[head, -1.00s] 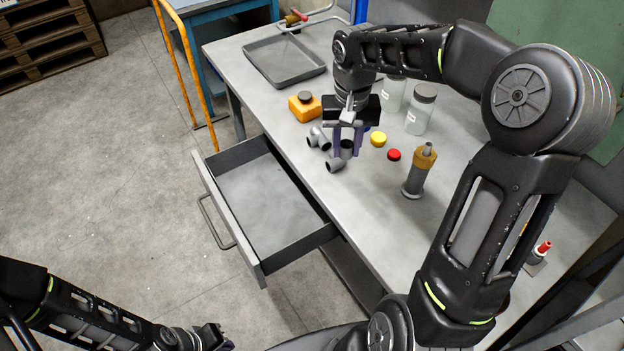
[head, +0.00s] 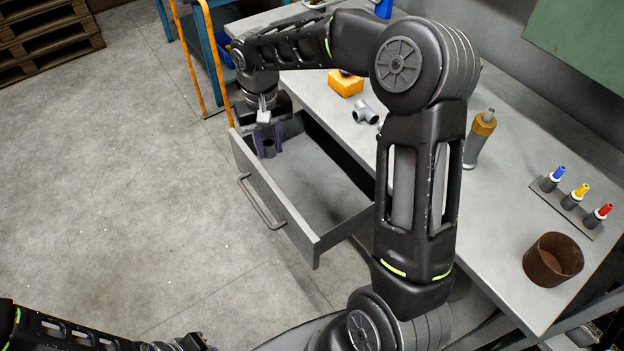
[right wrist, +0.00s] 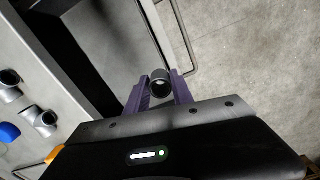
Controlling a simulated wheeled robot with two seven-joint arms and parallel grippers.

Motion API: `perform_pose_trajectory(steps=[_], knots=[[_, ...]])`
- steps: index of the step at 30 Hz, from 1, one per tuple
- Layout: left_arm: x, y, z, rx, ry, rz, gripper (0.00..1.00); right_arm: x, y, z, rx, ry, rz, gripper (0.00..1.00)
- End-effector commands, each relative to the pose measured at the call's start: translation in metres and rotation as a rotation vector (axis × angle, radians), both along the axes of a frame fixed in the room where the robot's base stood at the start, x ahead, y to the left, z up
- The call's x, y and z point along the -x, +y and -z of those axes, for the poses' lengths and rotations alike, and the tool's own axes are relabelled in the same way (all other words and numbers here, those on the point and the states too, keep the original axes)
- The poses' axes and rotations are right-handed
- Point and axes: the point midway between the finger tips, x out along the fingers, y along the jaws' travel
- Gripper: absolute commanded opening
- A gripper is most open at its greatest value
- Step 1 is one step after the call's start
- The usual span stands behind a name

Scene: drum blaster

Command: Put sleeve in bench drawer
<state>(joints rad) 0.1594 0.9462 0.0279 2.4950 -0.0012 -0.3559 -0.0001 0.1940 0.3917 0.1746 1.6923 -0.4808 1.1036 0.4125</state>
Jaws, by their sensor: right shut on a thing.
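The sleeve, a short dark grey hollow cylinder (head: 268,149), is between the purple fingers of my right gripper (head: 267,141). It also shows in the right wrist view (right wrist: 160,83), with its round opening facing the camera. My right gripper is shut on it. The grey bench drawer (head: 312,185) is pulled open and its visible floor is bare. In the head view the sleeve appears over the drawer's far left end, near the front panel; its exact height is unclear. My left gripper (head: 190,343) is at the bottom edge, partly cut off, and its jaws are unclear.
The workbench (head: 420,250) holds an orange block (head: 345,83), grey pipe fittings (head: 364,113), a tool with a tan collar (head: 480,135), a rack of coloured-tip tools (head: 572,200) and a rusty cup (head: 552,260). An orange rail (head: 212,60) stands close behind the drawer.

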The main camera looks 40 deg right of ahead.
Motion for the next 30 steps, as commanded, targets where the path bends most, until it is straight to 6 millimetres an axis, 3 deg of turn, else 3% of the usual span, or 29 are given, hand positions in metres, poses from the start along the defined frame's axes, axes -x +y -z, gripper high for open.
perform_pose_trajectory(steps=[1, 3, 13, 25, 30], knots=[[0.0, -0.001, 0.018, 0.001, -0.001, 0.002, 0.0, 0.003, -0.013, 0.017, 0.002, -0.001, 0.04, 0.0], [0.0, -0.001, 0.03, 0.001, -0.001, 0.003, 0.0, 0.007, -0.03, 0.028, 0.003, -0.002, 0.096, 0.0], [0.0, 0.0, 0.074, -0.001, -0.004, 0.004, 0.0, 0.03, -0.095, 0.067, -0.005, -0.006, 0.361, 0.0], [0.0, 0.0, 0.074, -0.001, -0.004, 0.004, 0.0, 0.033, -0.101, 0.067, -0.008, -0.006, 0.396, 0.0], [0.0, 0.0, 0.076, -0.001, -0.004, 0.004, 0.0, 0.034, -0.101, 0.083, -0.008, -0.003, 0.395, 0.0]])
